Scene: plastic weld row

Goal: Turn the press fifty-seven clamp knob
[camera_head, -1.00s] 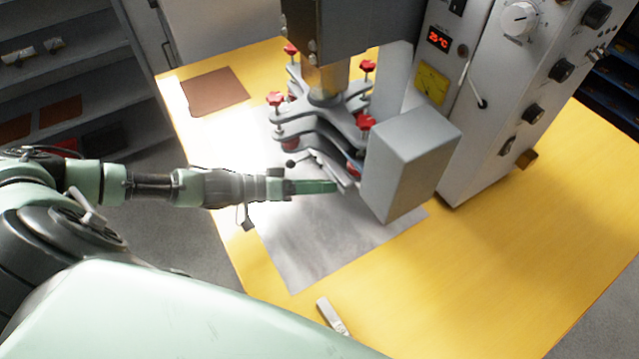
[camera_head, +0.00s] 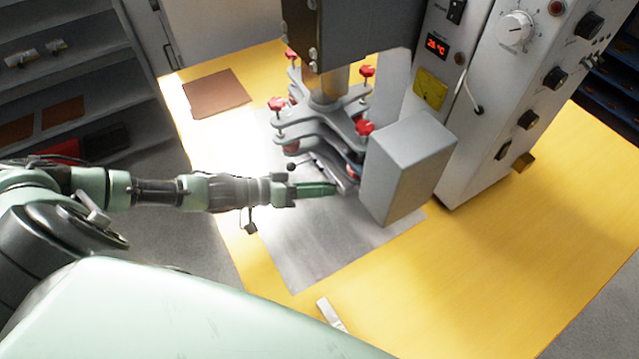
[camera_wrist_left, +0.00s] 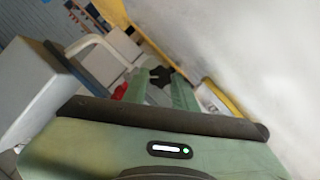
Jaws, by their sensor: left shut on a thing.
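The press (camera_head: 355,30) stands on the yellow table, with a grey star-shaped clamp frame (camera_head: 320,125) below its column. Red knobs show on the frame, one at its front left (camera_head: 276,103) and one at its front right (camera_head: 364,128). My left gripper (camera_head: 332,189) reaches in from the left, low beside the frame's front. In the left wrist view its green fingers (camera_wrist_left: 160,88) are on both sides of a dark lobed knob (camera_wrist_left: 160,76). The head view does not show this knob clearly. My right gripper is not in view.
A grey box-shaped block (camera_head: 408,165) stands close to the right of my left fingertips. The control cabinet (camera_head: 470,110) is behind it. A grey sheet (camera_head: 300,250) and a small light tool (camera_head: 330,313) lie on the table. The table's right part is clear.

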